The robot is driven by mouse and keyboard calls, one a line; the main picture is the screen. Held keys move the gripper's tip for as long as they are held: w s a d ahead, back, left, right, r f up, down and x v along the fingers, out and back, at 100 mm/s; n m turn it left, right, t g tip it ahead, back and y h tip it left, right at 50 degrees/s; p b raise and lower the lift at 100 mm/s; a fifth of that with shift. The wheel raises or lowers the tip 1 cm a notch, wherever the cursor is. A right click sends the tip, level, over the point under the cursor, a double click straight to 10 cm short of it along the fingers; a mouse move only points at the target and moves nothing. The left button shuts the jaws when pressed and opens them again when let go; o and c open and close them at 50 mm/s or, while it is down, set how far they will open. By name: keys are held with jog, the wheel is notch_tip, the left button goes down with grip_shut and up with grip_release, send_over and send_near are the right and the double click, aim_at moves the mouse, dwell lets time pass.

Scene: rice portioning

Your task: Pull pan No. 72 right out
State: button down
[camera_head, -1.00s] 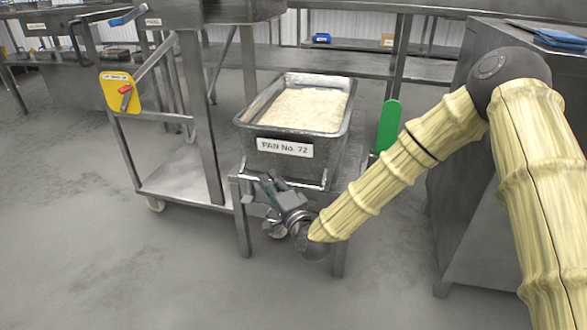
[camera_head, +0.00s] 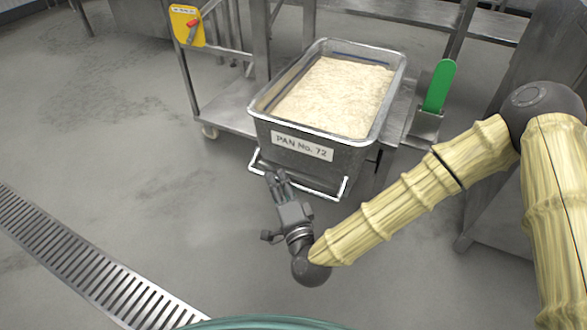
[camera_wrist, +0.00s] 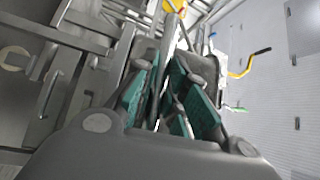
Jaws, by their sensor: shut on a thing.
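Pan No. 72 (camera_head: 302,147) is a deep grey metal pan filled with pale rice (camera_head: 335,97), with a white label on its front. It looks level, and its front stands out over the floor. A bright bar handle (camera_head: 318,190) runs across its front below the label. My gripper (camera_head: 279,180) is at the left part of this handle, shut on it. In the wrist view, my gripper's green-padded fingers (camera_wrist: 168,98) lie around a narrow metal bar. The exact contact is small and partly hidden by the fingers.
A metal trolley (camera_head: 235,105) with a yellow plate (camera_head: 187,26) stands left of and behind the pan. A green paddle-shaped piece (camera_head: 439,86) stands upright at right, near a steel cabinet (camera_head: 500,190). A floor drain grate (camera_head: 85,255) lies at left. The floor in front is clear.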

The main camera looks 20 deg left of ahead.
jog(key=shift+s+d+r, duration=0.1)
jog(key=shift+s, duration=0.15)
jog(key=c, duration=1.5)
grip_release()
jog(key=shift+w+d, duration=0.1)
jog(key=shift+d, duration=0.05)
jog(key=shift+o, duration=0.2)
jog(key=v, duration=1.2)
